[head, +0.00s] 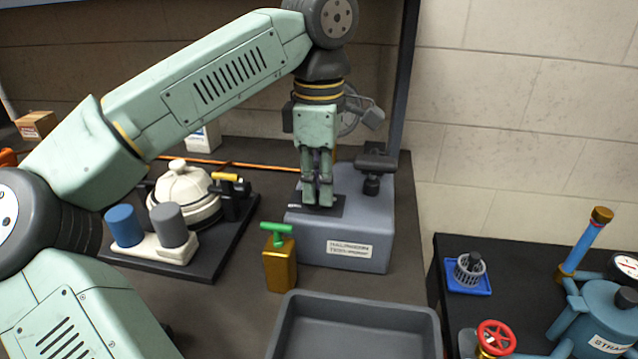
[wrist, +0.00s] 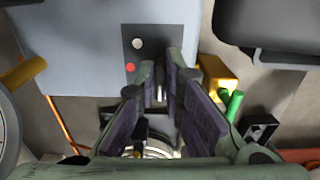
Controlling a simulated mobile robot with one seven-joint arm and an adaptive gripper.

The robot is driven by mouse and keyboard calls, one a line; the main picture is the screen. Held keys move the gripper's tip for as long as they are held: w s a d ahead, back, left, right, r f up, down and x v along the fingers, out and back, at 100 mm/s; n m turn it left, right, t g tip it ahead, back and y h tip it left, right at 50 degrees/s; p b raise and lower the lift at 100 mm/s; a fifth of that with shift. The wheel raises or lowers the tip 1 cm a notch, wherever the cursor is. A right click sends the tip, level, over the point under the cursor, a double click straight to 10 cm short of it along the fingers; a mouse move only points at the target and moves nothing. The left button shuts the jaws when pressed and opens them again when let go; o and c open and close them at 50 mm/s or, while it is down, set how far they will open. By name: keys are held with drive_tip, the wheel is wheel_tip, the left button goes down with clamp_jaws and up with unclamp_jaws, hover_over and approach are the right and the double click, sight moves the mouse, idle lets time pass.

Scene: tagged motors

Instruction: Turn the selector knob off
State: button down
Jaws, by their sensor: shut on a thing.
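My gripper (head: 318,203) reaches straight down onto the black plate (head: 338,204) on top of a grey test box (head: 375,225). Its fingers are shut on the selector knob, which they almost wholly hide in the head view. The wrist view shows my fingertips (wrist: 161,62) close together over the plate (wrist: 130,42), with a small grey part, seemingly the knob (wrist: 160,93), between them. A pale dot (wrist: 138,43) and a red dot (wrist: 131,67) show on the plate beside the fingers. The knob's pointing direction cannot be told.
A dark clamp-like fixture (head: 373,170) stands on the box, right of my gripper. A gold block with a green T-handle (head: 279,262) stands front left of the box. A grey tray (head: 428,318) lies in front. A motor assembly (head: 184,195) is at left.

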sight(318, 191)
drive_tip(key=c, duration=1.7)
unclamp_jaws()
wheel_tip(318, 191, up, 8)
drive_tip(key=shift+f, duration=0.2)
